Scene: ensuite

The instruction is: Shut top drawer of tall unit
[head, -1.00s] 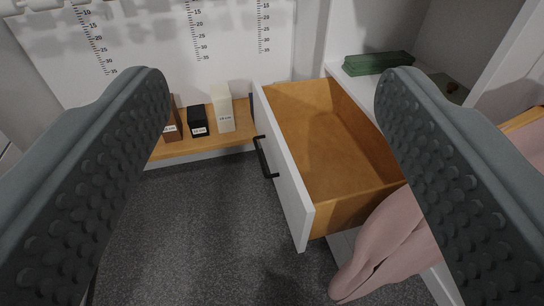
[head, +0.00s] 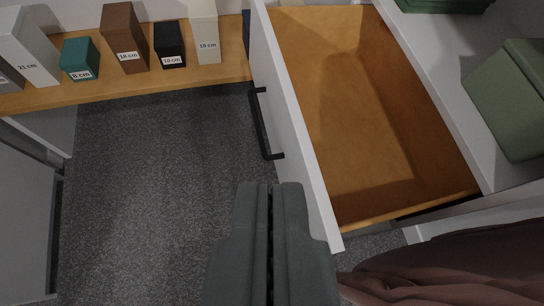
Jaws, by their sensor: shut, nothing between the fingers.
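The top drawer (head: 365,125) of the tall unit (head: 440,62) stands pulled well out. Its inside is bare wood and looks empty. Its white front (head: 292,110) faces left and carries a black bar handle (head: 262,125). My gripper (head: 271,187) is shut and empty at the bottom middle, in front of the drawer front's near end and below the handle in the picture. I cannot tell whether it touches the drawer front.
A wooden shelf (head: 120,86) with several labelled blocks runs along the back left. Pink-brown cloth (head: 450,268) hangs at bottom right. A green box (head: 512,98) sits on the unit's white surface. Grey carpet (head: 150,190) left of the drawer is clear.

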